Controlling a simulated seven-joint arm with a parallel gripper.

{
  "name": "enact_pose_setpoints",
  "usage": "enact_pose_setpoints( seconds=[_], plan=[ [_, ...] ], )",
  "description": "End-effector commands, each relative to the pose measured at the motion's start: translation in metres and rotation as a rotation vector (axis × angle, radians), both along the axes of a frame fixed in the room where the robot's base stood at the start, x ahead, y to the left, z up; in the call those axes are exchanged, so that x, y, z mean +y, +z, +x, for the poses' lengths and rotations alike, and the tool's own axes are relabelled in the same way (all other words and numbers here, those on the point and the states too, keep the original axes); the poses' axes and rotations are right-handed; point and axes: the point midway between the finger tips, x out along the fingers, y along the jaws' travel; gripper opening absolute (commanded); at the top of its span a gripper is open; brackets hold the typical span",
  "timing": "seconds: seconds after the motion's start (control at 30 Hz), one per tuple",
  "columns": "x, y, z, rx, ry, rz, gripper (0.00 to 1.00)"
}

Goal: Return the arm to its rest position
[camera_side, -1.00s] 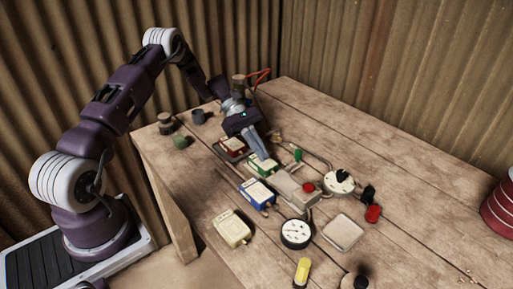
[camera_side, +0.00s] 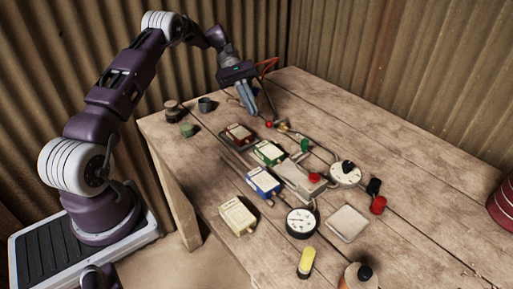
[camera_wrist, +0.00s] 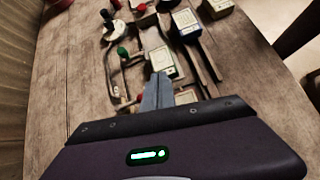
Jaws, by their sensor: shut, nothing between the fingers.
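My gripper (camera_side: 249,104) is shut and empty in the side view. It hangs above the far part of the wooden table, behind the red box (camera_side: 239,134), and is clear of the objects. In the wrist view the shut fingers of my gripper (camera_wrist: 158,88) point at the table, with the green-labelled box (camera_wrist: 161,62) just beyond them in the picture. The side view also shows the green box (camera_side: 269,152), the blue box (camera_side: 263,182) and the cream box (camera_side: 237,217) in a row.
A press unit with a red button (camera_side: 314,178), a white dial (camera_side: 345,174), a round gauge (camera_side: 300,222) and a pale square tile (camera_side: 346,223) lie on the table (camera_side: 420,185). A yellow-topped cylinder (camera_side: 306,262) stands in front. The table's right side is mostly clear.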

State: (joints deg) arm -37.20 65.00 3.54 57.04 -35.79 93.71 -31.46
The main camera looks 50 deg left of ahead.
Motion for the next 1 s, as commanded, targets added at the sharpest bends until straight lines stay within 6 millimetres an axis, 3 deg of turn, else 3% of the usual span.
enact_pose_setpoints(
  seconds=[0.03, 0.17, 0.3, 0.4, 0.5, 0.6, 0.7, 0.8, 1.0],
  plan=[
    [-0.019, 0.036, -0.001, -0.054, -0.066, 0.068, 0.0],
    [-0.07, 0.109, -0.026, -0.203, -0.255, 0.254, 0.0],
    [-0.127, 0.17, -0.088, -0.398, -0.493, 0.459, 0.0],
    [-0.159, 0.194, -0.146, -0.55, -0.673, 0.602, 0.0],
    [-0.179, 0.2, -0.207, -0.707, -0.851, 0.738, 0.0],
    [-0.187, 0.191, -0.255, -0.846, -1.001, 0.853, 0.0],
    [-0.188, 0.179, -0.284, -0.943, -1.103, 0.933, 0.0],
    [-0.188, 0.17, -0.297, -0.993, -1.155, 0.974, 0.0],
    [-0.187, 0.168, -0.3, -1.003, -1.169, 0.983, 0.0]
  ],
)
